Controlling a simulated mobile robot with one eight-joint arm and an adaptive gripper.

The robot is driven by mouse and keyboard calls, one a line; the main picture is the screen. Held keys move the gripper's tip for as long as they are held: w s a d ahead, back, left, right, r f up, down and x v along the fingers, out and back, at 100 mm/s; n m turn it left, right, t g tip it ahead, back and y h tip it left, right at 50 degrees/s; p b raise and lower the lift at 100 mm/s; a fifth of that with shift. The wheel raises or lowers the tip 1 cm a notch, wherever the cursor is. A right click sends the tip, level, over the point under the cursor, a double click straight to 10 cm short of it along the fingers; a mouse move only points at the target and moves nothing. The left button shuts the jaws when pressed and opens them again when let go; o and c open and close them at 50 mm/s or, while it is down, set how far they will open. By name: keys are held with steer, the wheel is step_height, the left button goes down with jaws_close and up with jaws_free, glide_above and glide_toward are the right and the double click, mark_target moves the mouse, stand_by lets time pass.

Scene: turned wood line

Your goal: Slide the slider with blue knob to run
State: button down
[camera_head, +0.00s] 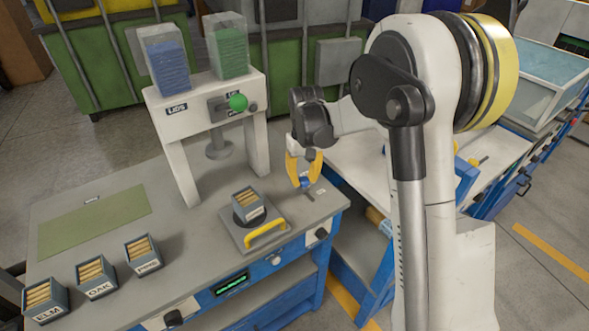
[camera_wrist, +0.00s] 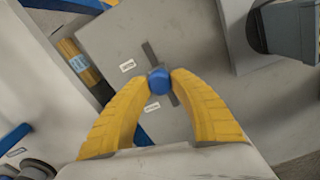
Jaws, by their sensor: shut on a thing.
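The slider's blue knob (camera_wrist: 160,82) sits in a dark straight slot (camera_wrist: 150,54) in the grey bench top. Small white labels (camera_wrist: 127,66) and (camera_wrist: 152,107) lie beside the slot; their text is too small to read. My gripper (camera_wrist: 160,84) has its yellow fingers closed on the blue knob from both sides. In the head view my gripper (camera_head: 304,182) reaches down to the bench's right end, with the knob (camera_head: 305,183) between its fingertips. The knob stands partway along the slot, with slot showing on both sides of it.
Left of my gripper, a box of wooden pieces (camera_head: 247,204) stands on a plate with a yellow handle (camera_head: 266,231). A white press frame (camera_head: 175,130) with a green knob (camera_head: 238,102) rises behind. Bins labelled ELM, OAK and PINE stand at front left.

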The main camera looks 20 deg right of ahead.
steer(key=shift+s+d, duration=0.3)
steer(key=shift+s, duration=0.6)
steer(key=shift+s+d, duration=0.25)
steer(key=shift+s, duration=0.65)
steer(key=c, duration=1.1)
jaws_free()
steer(key=shift+s, duration=0.15)
step_height(320, 180, up, 12)
